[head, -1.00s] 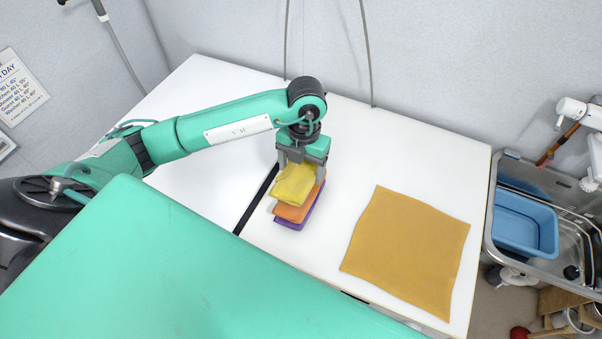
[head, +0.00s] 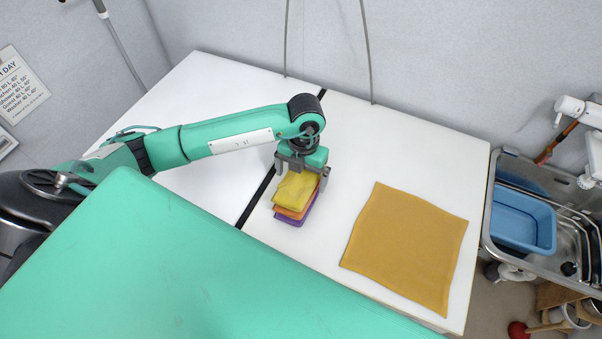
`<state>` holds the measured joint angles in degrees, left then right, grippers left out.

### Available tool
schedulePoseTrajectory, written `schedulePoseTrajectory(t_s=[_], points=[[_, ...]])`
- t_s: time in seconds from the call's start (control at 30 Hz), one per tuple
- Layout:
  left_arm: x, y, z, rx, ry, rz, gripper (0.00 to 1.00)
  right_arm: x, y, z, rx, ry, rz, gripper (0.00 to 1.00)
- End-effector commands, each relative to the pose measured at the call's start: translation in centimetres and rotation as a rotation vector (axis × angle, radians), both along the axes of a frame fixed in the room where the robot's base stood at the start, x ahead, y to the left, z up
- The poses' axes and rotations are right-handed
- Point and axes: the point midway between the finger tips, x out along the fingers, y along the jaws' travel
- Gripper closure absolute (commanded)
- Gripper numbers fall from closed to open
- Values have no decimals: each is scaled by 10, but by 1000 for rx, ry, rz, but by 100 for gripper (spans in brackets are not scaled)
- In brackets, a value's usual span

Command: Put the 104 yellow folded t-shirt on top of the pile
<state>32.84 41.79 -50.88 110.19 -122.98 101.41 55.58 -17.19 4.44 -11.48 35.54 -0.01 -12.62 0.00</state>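The yellow folded t-shirt (head: 296,192) lies on top of the pile, in the middle of the head view. Under it show the edges of an orange folded piece (head: 290,212) and a purple folded piece (head: 292,222) at the bottom. My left gripper (head: 301,177) points down just above the far end of the yellow t-shirt. Its two grey fingers are apart, one at each side of the shirt, so it looks open. The far end of the pile is hidden by the gripper. My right gripper is not in view.
The pile stands on a white table (head: 345,140), right of a dark seam. An ochre cloth (head: 406,245) lies flat on the table to the right. A metal sink with a blue basin (head: 523,222) is at the far right. The table between pile and cloth is clear.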

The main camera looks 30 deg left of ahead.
Motion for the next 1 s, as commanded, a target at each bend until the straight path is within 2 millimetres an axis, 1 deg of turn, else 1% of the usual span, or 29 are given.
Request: schedulePoseTrajectory(t_s=[0.2,0.27,0.37,0.6,0.7,0.8,1.0], points=[[0,0,5,0,0,0,2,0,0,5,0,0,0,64],[2,0,8,-1,-4,0,2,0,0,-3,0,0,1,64],[5,0,25,-1,-7,-2,2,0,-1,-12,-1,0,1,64],[11,0,77,-1,-7,-1,2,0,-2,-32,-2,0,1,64],[13,0,96,-1,-6,-1,2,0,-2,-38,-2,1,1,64],[14,1,108,0,-4,0,2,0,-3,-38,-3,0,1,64],[14,1,120,0,-1,0,2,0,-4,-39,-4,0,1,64]])
